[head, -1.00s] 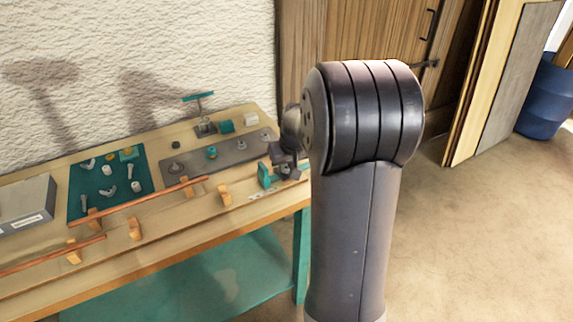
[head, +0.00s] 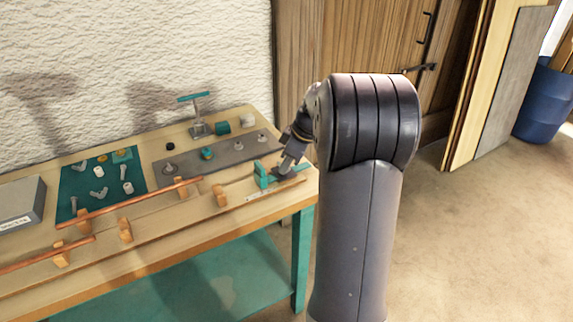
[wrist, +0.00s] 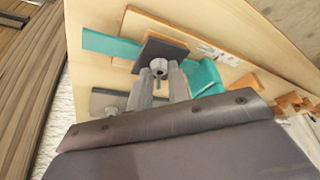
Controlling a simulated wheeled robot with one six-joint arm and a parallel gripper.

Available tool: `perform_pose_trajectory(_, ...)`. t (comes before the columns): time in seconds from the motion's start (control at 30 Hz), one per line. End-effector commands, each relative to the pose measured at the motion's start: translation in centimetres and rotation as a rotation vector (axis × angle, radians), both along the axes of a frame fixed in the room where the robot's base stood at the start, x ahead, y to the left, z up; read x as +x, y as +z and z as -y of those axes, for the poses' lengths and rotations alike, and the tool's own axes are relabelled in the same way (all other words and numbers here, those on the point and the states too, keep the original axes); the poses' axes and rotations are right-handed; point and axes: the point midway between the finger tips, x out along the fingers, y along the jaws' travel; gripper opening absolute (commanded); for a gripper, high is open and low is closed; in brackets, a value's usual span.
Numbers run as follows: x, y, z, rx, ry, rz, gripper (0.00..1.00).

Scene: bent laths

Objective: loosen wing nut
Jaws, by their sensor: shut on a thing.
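The wing nut (wrist: 158,66) is a small grey piece on a stud, at a dark square plate (wrist: 152,50) in the wrist view. My gripper (wrist: 159,77) is shut on it, with one pale finger on each side. The fingers hide part of its wings. A teal bracket (wrist: 206,77) stands beside the plate. In the head view my gripper (head: 284,170) is at the right end of the bench, next to the teal bracket (head: 262,176). The nut is too small and covered to make out there.
The bench (head: 150,240) carries copper-coloured laths (head: 135,200) on wooden blocks. A teal mat (head: 78,183) with small hardware, a grey plate (head: 225,152) with several knobs, a grey box (head: 22,203) and a teal-topped stand (head: 198,120) also lie there. A wooden door (head: 345,40) is behind.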

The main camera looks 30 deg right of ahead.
Motion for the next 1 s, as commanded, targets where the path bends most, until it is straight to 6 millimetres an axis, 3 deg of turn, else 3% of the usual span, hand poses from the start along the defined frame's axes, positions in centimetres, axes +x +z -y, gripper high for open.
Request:
perform_pose_trajectory(0.4, 0.10, -0.15, 0.13, -0.001, 0.194, -0.003, 0.00)
perform_pose_trajectory(0.97, 0.07, -0.19, 0.13, 0.000, 0.220, -0.005, 0.00)
perform_pose_trajectory(1.0, 0.07, -0.19, 0.13, 0.000, 0.220, -0.005, 0.20)
